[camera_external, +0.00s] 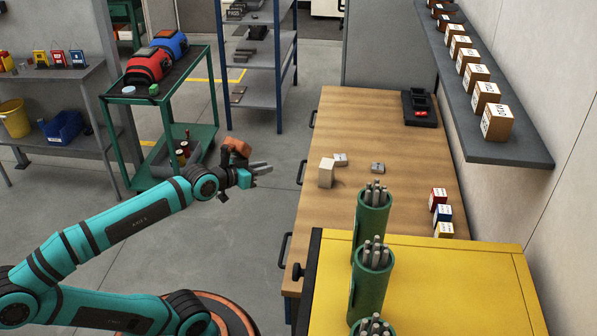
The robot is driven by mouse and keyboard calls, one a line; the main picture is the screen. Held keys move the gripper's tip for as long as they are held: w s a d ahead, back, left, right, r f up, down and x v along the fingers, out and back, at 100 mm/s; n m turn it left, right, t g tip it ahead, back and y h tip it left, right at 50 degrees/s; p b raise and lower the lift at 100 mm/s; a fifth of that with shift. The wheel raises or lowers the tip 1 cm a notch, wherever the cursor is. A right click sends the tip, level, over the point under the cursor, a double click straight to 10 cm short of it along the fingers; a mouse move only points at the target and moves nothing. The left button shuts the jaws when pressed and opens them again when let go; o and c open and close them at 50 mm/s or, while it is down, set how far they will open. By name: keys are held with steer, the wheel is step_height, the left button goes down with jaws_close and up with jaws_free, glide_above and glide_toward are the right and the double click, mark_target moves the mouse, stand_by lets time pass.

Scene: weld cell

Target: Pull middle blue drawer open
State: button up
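The wooden workbench (338,230) has dark bar handles along its left side. The middle handle (301,173) stands out from the bench edge, between a far handle (312,119) and a near handle (284,250). The drawer fronts are mostly hidden under the bench top, so the middle drawer's blue face does not show clearly. No drawer visibly stands out from the bench. My gripper (264,168) is left of the middle handle, apart from it, with its grey fingers pointing right toward the bench. The fingers look parted, with nothing between them.
A yellow cabinet (450,285) with green rod holders (372,280) stands at the near right. Pale blocks (326,173) and a black device (419,108) are on the bench. A green cart (178,75) and a shelf rack (258,62) stand behind. Floor left of the bench is clear.

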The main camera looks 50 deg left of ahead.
steer(key=w+a+f+n+g+h, duration=0.1)
steer(key=w+a+f+g, duration=0.2)
steer(key=w+f, duration=0.15)
steer(key=w+a+f+n+g, duration=0.2)
steer(key=w+a+f, duration=0.1)
steer(key=f, duration=0.3)
steer(key=n+h, duration=0.5)
steer(key=h, duration=0.6)
glide_toward(300, 171)
steer(key=shift+t, duration=0.4)
steer(key=x, duration=0.6)
steer(key=f+x, duration=0.1)
steer(key=x, duration=0.3)
steer(key=shift+s+d+f, duration=0.1)
steer(key=shift+s+d, duration=0.05)
steer(key=shift+s, duration=0.05)
jaws_close()
